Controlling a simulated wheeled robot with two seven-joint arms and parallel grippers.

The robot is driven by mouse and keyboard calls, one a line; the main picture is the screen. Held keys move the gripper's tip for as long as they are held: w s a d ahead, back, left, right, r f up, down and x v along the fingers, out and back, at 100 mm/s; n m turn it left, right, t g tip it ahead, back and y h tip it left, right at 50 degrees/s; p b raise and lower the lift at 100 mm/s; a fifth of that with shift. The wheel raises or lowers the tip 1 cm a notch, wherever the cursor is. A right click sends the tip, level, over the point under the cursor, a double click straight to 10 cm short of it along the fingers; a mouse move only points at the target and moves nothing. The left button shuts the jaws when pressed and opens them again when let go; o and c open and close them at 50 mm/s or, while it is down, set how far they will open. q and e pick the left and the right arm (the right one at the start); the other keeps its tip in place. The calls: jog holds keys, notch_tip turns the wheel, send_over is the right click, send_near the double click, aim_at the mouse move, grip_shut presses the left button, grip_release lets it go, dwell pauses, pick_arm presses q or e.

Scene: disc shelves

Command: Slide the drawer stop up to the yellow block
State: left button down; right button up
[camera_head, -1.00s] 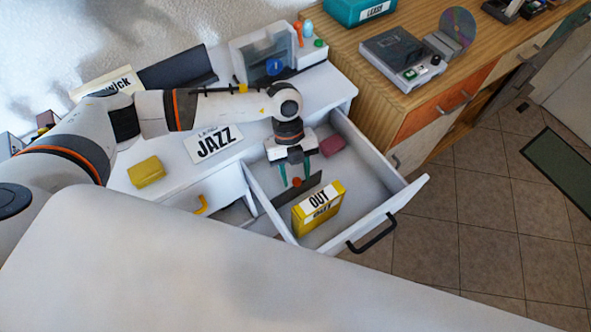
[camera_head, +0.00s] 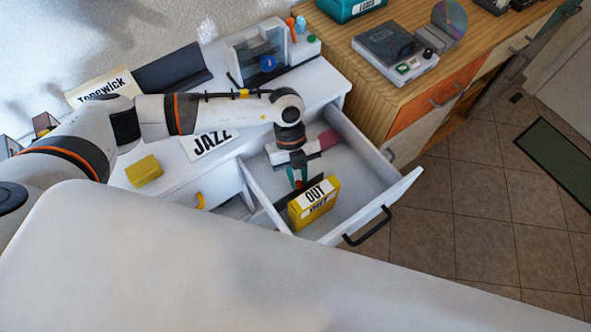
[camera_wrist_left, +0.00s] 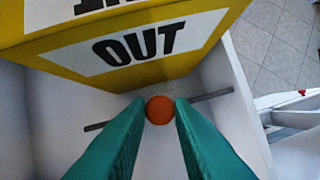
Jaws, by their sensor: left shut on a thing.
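The yellow block (camera_head: 326,208), labelled OUT, stands upright in the open drawer (camera_head: 366,181). It fills the upper part of the left wrist view (camera_wrist_left: 183,67). The drawer stop is a thin dark plate (camera_wrist_left: 212,97) with an orange knob (camera_wrist_left: 160,109), standing across the drawer just behind the block. A narrow strip of floor seems to show between them in the wrist view; I cannot tell whether they touch. My left gripper (camera_head: 297,182) points down into the drawer with its green fingers shut on the orange knob. My right gripper is not in view.
A pink block (camera_head: 329,139) lies at the drawer's back. Another yellow block (camera_head: 144,171) and a JAZZ card (camera_head: 211,143) are on the white desk. A wooden cabinet (camera_head: 402,98) stands close on the right. The drawer floor right of the OUT block is clear.

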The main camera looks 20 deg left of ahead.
pick_arm(q)
jog(key=c, duration=1.3)
grip_release()
jog(key=shift+o, duration=0.2)
jog(key=b+v, duration=0.1)
jog(key=v, duration=1.1)
